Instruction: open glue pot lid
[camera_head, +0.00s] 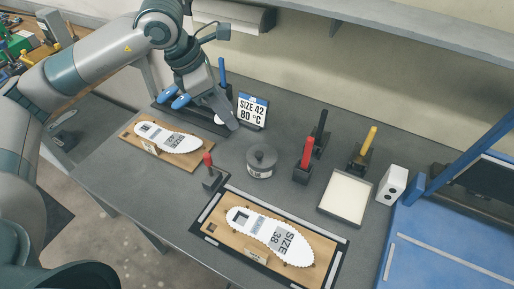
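The glue pot (260,171) is a dark grey round pot standing near the middle of the table. Its grey lid (264,160) with a small knob sits on top and looks closed. My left gripper (228,120) is above the table, up and to the left of the pot, with its grey fingers pointing down to the right. It is apart from the pot. The fingers overlap in this view, so I cannot tell whether they are open or shut. My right gripper is not in view.
A size 38 insole (272,236) lies on a board in front of the pot, another insole (167,138) at left. A red-handled tool (208,161) stands close to the pot's left. A sign (252,111), upright tools (304,156) and a pale tray (345,197) stand behind and right.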

